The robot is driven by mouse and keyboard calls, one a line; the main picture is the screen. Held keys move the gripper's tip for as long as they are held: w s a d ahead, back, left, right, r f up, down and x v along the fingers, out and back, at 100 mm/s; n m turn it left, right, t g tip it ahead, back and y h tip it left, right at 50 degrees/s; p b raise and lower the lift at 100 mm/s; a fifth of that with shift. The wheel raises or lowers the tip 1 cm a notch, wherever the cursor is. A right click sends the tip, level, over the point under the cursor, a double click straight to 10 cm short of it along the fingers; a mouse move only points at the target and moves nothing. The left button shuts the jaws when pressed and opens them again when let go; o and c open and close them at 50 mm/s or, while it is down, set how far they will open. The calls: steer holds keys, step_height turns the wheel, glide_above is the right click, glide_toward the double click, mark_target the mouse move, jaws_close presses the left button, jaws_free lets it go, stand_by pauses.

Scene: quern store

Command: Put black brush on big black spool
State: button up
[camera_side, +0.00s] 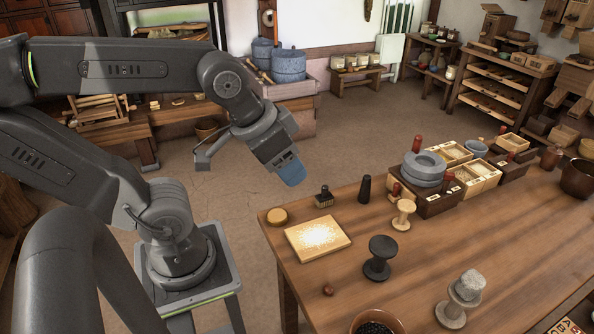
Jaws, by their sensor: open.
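The black brush (323,197), with a dark top and pale lower part, stands near the table's far left edge. The big black spool (380,258) stands upright on the table, to the right of and nearer than the brush, and its top is bare. My gripper (292,175) hangs up and left of the brush, off the table's far left edge, with bluish tips. It is open and apart from everything; nothing shows between its fingers, though the view of the gap is poor.
A black cone (365,188) and a light wooden spool (403,214) stand nearby. A stone-topped stand (460,300) and a bowl (377,322) are nearer. Boxes fill the far side.

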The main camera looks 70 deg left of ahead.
stand_by(0.3)
steer(key=m+t+y, duration=0.3)
steer(key=m+y, duration=1.3)
steer(key=m, duration=0.7)
glide_above(325, 191)
steer(key=v, duration=0.6)
step_height(325, 191, down, 24)
steer(key=f, duration=0.7)
steer(key=shift+w+a+f, duration=0.2)
steer(key=shift+f, duration=0.05)
steer(key=x, duration=0.6)
steer(key=shift+w+a, duration=0.1)
steer(key=shift+a, duration=0.2)
